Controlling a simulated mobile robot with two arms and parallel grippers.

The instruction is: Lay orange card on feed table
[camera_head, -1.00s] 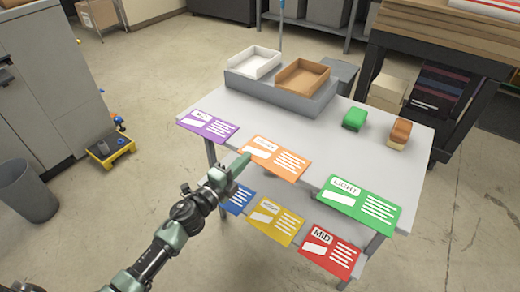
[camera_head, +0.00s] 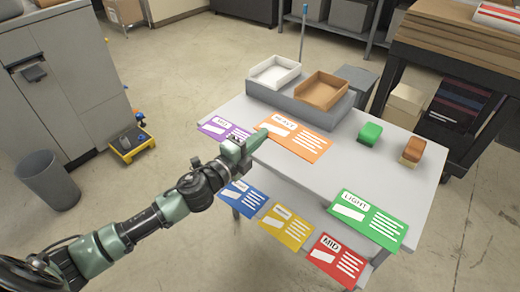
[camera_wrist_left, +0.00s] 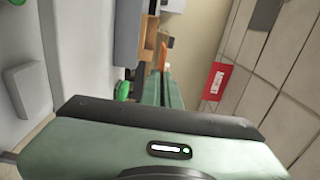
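The orange card (camera_head: 300,139) has a white label and white lines. It shows over the far-left part of a pale grey table (camera_head: 300,172); I cannot tell whether it touches the top. My left gripper (camera_head: 256,142) is shut on its left edge. In the left wrist view, the two fingers (camera_wrist_left: 163,90) are close together, with the orange card (camera_wrist_left: 163,56) nearly edge-on at their tips. No surface is clearly marked as the feed table. My right gripper is not in view.
Purple (camera_head: 221,128) and green (camera_head: 368,219) cards lie at the table's edge. Blue (camera_head: 244,198), yellow (camera_head: 285,229) and red (camera_head: 338,262) cards sit lower in front. The table's middle is bare.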

